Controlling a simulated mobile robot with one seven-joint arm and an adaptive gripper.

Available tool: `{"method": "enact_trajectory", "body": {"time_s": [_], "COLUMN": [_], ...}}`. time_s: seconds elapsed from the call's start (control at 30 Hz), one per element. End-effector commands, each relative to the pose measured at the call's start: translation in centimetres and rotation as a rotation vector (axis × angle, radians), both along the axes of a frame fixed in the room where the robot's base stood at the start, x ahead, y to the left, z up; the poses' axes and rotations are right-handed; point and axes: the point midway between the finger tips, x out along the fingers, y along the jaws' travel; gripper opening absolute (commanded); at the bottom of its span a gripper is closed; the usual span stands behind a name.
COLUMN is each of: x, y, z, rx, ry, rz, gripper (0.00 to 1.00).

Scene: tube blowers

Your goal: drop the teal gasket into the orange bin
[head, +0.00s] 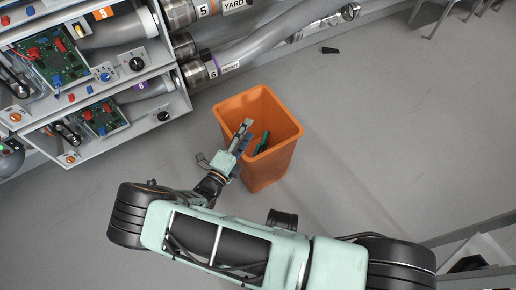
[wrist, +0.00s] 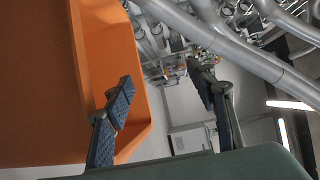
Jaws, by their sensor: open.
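The orange bin (head: 268,172) stands on the floor right of the shelving in the head view. It also fills the left of the wrist view (wrist: 40,80). A small dark teal piece, which looks like the teal gasket (head: 262,143), shows inside the bin, against the inner wall; its full shape is too small to tell. My gripper (head: 244,132) is over the bin's left rim, with its fingers reaching across the opening. In the wrist view my gripper (wrist: 162,78) has its fingers wide apart with nothing between them. The gasket does not show in the wrist view.
Shelves with circuit boards (head: 45,60) and thick grey tubes (head: 255,45) with metal couplings stand at upper left. A small dark object (head: 330,50) lies on the floor. A metal frame (head: 475,240) stands at lower right. The floor right of the bin is mostly clear.

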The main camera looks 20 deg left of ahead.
Motion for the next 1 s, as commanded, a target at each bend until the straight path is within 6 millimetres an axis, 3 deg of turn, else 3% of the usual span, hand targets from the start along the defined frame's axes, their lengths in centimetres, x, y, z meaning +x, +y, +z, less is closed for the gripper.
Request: {"method": "enact_trajectory", "body": {"time_s": [0.2, 0.4, 0.6, 1.0], "x": [-4.8, -8.1, -9.4, -9.4], "y": [0.9, 1.4, 1.5, 1.5], "z": [0.0, 0.0, 0.1, 0.1], "rx": [0.001, 0.002, 0.001, 0.001], "ry": [0.001, 0.0, 0.0, -0.001], "rz": [0.002, 0.001, -0.001, -0.001], "gripper": [0.52, 0.52, 0.52, 0.52]}}
